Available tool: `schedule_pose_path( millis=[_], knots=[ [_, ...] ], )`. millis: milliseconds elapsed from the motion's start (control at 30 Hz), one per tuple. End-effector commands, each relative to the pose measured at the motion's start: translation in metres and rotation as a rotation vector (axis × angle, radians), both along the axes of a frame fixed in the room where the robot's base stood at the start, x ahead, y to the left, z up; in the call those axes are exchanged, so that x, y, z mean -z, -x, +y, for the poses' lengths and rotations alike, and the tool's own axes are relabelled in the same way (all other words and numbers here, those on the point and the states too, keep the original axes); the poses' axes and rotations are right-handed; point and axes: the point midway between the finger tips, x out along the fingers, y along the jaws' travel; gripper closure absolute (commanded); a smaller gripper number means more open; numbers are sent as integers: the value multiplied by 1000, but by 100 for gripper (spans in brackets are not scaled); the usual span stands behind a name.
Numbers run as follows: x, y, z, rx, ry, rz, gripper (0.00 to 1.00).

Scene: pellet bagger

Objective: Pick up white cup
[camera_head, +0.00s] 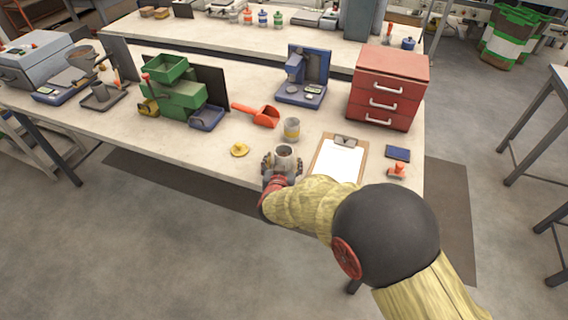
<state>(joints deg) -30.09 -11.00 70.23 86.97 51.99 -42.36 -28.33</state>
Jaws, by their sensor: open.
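A white-grey cup (285,153) with a dark brownish inside stands upright near the front edge of the table. My gripper (282,164) is at the cup, coming from the front, with its fingers apart on either side of it. The gripper hides the lower part of the cup, and I cannot tell whether the fingers touch it. My yellowish arm reaches in from the lower right.
A yellow lid-like piece (239,150) lies left, a clipboard (338,160) right. An orange scoop (258,115), a blue device (302,80) and a red drawer unit (388,88) stand farther back.

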Motion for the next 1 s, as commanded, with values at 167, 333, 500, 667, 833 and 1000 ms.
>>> schedule_pose_path(
  millis=[167, 333, 500, 667, 833, 1000],
  knots=[
    [5, -13, -1, 0, 0, -1, 32],
    [4, -14, -1, -1, 0, -1, 32],
    [4, -13, -1, -1, 0, -1, 39],
    [4, -13, -1, -1, 0, -1, 48],
    [4, -13, -1, -1, 0, -1, 58],
    [4, -13, -1, -1, 0, -1, 67]
  ],
)
